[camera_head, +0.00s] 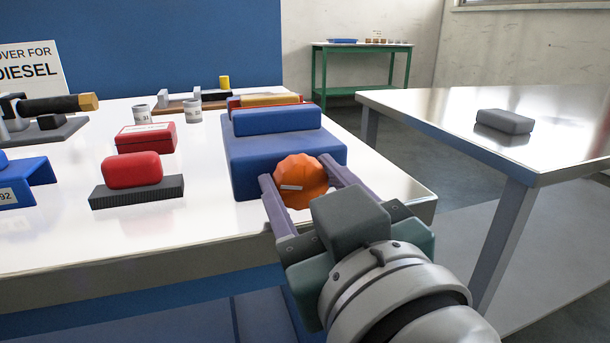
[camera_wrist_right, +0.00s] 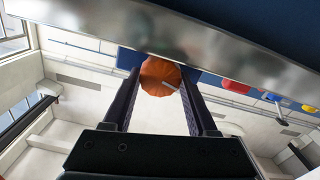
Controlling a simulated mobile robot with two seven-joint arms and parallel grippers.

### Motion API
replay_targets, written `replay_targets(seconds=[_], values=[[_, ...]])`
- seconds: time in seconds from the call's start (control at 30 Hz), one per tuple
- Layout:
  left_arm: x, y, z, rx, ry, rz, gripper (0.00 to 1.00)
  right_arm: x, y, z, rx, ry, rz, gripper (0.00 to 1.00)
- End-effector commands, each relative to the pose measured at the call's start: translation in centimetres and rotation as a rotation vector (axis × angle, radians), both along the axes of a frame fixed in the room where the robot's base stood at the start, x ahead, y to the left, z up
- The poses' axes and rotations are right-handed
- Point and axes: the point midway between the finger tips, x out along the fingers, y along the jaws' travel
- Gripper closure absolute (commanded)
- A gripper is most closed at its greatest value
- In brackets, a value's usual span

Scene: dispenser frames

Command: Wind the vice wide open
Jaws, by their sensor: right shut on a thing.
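The vice is a blue block (camera_head: 255,155) at the front right of the near table, with a lighter blue jaw (camera_head: 277,121) on top. An orange lobed knob (camera_head: 312,185) with a pale bar mark sits on its front face. My right gripper (camera_head: 296,168) has one finger on each side of the knob and is shut on it. The wrist view shows the orange knob (camera_wrist_right: 158,72) between the two dark fingertips (camera_wrist_right: 160,74). Behind the jaw are red and yellow parts (camera_head: 270,99); how wide the jaws stand is hard to tell. My left gripper is not in view.
A red block (camera_head: 132,170) on a ribbed grey base, a red box (camera_head: 146,137), two small cans (camera_head: 193,111) and a blue stand (camera_head: 20,190) are left of the vice. A second table (camera_head: 440,105) with a grey block (camera_head: 505,121) stands right, across a gap.

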Motion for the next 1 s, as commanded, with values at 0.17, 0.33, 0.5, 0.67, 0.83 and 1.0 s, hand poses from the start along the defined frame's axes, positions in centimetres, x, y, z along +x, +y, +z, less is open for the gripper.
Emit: replay_targets(seconds=[0.17, 0.33, 0.5, 0.67, 0.83, 1.0], values=[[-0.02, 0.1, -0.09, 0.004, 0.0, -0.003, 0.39, -0.03, 0.08, 0.0, -0.179, -0.06, -0.001, 0.97], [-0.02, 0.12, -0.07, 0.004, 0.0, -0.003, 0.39, -0.04, 0.14, 0.01, -0.273, -0.09, 0.0, 0.97], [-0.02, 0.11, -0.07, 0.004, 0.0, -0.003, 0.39, -0.03, 0.13, 0.01, -0.282, -0.093, 0.0, 0.97], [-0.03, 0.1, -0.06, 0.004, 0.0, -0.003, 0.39, -0.03, 0.13, 0.02, -0.281, -0.093, -0.001, 0.39], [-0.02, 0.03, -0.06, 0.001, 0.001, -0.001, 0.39, -0.03, 0.13, 0.0, -0.28, -0.092, 0.0, 0.2], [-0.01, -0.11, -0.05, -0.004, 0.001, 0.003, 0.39, -0.03, 0.13, -0.01, -0.28, -0.092, 0.0, 0.11]])
